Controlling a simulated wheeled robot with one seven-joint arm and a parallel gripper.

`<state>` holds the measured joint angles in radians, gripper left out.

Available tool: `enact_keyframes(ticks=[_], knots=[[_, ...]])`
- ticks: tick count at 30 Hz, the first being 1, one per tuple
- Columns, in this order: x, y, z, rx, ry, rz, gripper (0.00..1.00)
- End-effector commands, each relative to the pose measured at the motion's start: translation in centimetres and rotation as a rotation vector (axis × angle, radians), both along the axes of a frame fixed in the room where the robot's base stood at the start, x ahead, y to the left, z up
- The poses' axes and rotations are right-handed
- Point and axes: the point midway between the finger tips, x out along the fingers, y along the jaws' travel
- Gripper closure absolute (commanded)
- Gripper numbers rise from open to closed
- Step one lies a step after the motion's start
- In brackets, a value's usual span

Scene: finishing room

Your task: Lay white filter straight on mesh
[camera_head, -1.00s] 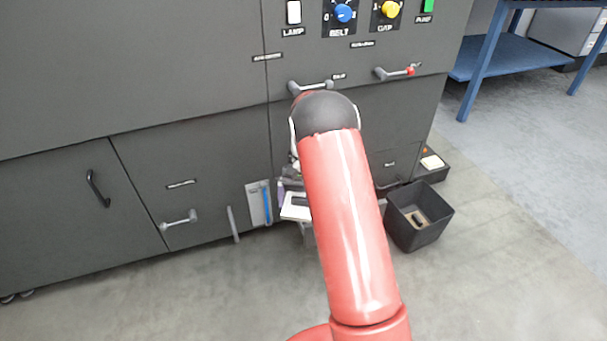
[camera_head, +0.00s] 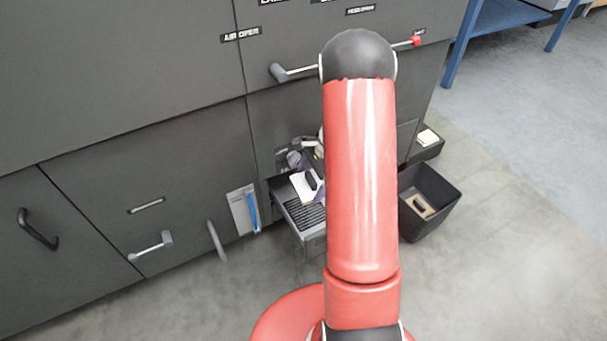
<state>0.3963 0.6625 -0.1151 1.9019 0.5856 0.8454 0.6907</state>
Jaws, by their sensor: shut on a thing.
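The white filter (camera_head: 304,188) is a small pale plate with a dark grip on top, just left of my red arm. My gripper (camera_head: 309,179), with purple fingers, is shut on it and partly hidden behind the arm. The dark slatted mesh (camera_head: 307,216) lies in an open drawer (camera_head: 288,213) low on the grey machine. The filter appears over the back part of the mesh, turned at an angle to the drawer. I cannot tell whether it touches the mesh. My arm covers the drawer's right side.
A black open bin (camera_head: 441,186) with a brown piece inside stands on the floor right of the drawer. A small black tray (camera_head: 431,150) with a pale pad is behind it. A grey handle bar (camera_head: 297,70) sticks out above. The floor in front is clear.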

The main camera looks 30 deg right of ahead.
Motion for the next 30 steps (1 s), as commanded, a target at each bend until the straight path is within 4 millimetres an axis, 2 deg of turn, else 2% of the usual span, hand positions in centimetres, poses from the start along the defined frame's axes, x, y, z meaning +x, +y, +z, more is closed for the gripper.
enact_keyframes(ticks=[14,30], knots=[[-0.6,0.3,-2.2,-0.001,0.000,-0.007,0.29],[-0.6,0.3,-8.5,0.000,0.000,-0.007,0.29]])
